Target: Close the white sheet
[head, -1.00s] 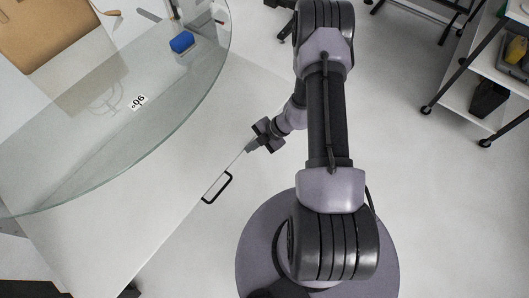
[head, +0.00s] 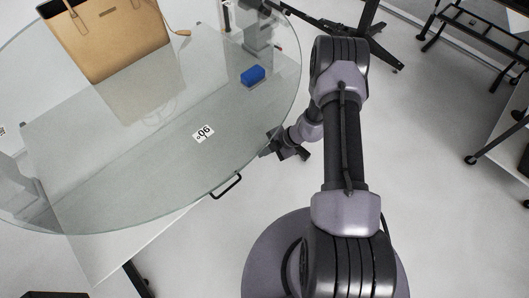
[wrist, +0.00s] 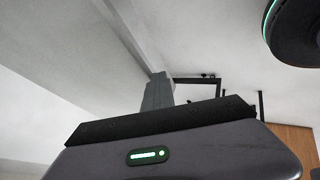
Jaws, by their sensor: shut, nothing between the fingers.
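The white sheet (head: 125,250) is a flat panel beneath the round glass top (head: 120,205). Part of it shows through the glass and a strip sticks out at the front left. Its black bar handle (head: 226,186) is on its front edge, close to the glass rim; the handle also shows in the wrist view (wrist: 219,88). My gripper (head: 265,152) is shut and empty at the sheet's front edge, up and right of the handle. In the wrist view my gripper (wrist: 158,80) points along a pale panel edge. I cannot tell whether it touches the sheet.
A tan bag (head: 110,45), a blue block (head: 253,76) and a "90" label (head: 203,133) are on or seen through the glass. Black-legged furniture (head: 480,35) stands at the upper right.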

